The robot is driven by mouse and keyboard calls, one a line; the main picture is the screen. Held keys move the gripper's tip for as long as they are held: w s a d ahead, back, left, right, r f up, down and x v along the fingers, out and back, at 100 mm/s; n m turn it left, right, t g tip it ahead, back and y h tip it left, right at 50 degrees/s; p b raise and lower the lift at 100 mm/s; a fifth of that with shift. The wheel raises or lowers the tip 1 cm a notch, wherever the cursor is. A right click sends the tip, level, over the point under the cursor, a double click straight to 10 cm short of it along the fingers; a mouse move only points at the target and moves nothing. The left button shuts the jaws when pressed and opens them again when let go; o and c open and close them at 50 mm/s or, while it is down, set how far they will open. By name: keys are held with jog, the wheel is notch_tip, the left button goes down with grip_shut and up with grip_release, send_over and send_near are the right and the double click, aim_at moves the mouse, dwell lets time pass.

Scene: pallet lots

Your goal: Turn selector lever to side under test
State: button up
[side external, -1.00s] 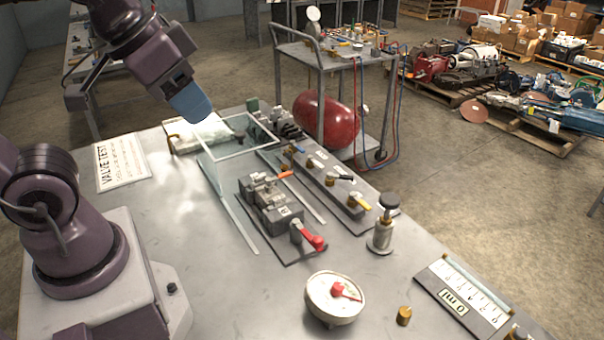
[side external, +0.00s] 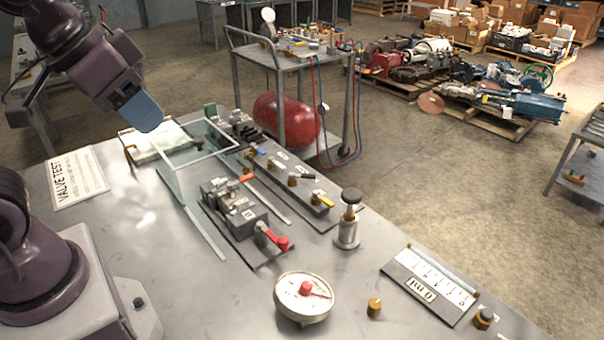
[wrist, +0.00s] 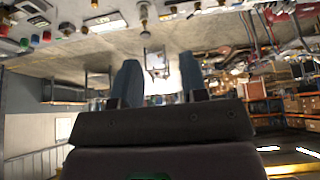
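A red lever (side external: 278,242) sits at the near end of a grey valve block (side external: 232,205) on a dark plate. A manifold strip (side external: 300,188) behind it carries several small levers, with blue, orange, black and yellow handles. I cannot tell from labels which one is the selector lever. My gripper (side external: 140,112) is at upper left, above the bench and apart from all these levers. Only one blue finger shows clearly there. In the wrist view, the two fingers (wrist: 160,75) stand apart with nothing between them.
A clear framed shield (side external: 198,146) stands near the block. A round gauge (side external: 303,298), a black-topped cylinder (side external: 348,222), a brass piece (side external: 374,307) and a "0 ml" scale board (side external: 432,285) stand nearer. A "VALVE TEST" sheet (side external: 78,177) lies left.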

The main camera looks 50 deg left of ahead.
dwell(0.4)
jog(key=m+g+h, duration=0.2)
jog(key=m+h, duration=0.1)
jog(key=m, duration=0.6)
send_near(308, 175)
jog(key=x, duration=0.8)
jog(key=shift+w, duration=0.1)
jog(key=shift+c, duration=0.2)
grip_shut()
